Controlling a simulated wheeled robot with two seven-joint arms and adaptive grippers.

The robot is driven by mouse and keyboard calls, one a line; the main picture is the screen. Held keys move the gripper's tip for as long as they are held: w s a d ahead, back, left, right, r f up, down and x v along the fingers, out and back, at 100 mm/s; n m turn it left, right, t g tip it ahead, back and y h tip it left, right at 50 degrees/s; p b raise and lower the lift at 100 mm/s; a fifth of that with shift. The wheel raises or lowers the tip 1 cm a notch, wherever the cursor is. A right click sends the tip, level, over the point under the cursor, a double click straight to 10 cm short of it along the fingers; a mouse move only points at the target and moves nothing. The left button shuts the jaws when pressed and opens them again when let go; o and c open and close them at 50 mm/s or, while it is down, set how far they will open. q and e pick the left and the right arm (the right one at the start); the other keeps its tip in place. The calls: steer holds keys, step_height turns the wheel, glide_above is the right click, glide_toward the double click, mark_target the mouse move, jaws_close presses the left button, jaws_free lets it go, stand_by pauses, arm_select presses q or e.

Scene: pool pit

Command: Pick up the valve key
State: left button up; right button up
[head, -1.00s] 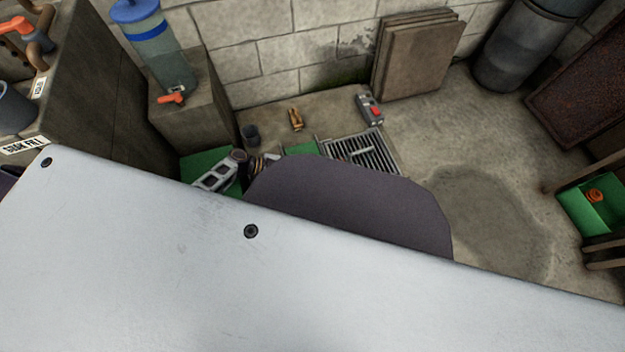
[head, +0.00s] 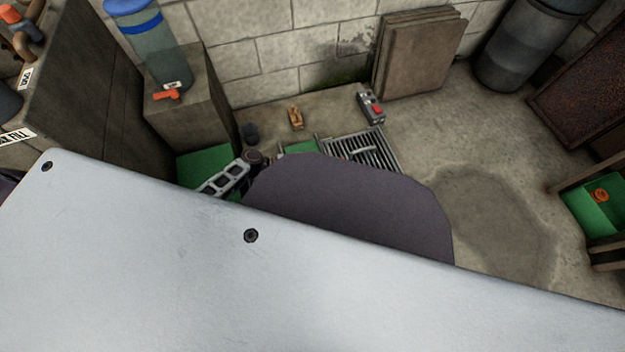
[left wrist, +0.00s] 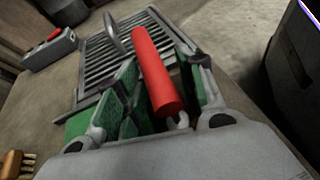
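The valve key (left wrist: 155,70) shows in the left wrist view as a red cylindrical handle with a bit of grey metal at its near end. It lies between the two fingers of my left gripper (left wrist: 163,62). The fingers are spread, with a visible gap beside the handle, so the gripper looks open around it. The rest of the key is hidden by the gripper. In the head view part of my left gripper (head: 225,178) shows at the edge of my body panel, and the key is hidden there. My right gripper is not in view.
A grey box with a red button (head: 371,107), a brush (head: 295,117) and a dark cup (head: 250,132) stand nearby. A concrete block (head: 195,115) stands left. Open floor lies right.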

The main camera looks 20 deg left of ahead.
arm_select(q)
steer(key=shift+c, duration=0.3)
jaws_close()
stand_by(0.3)
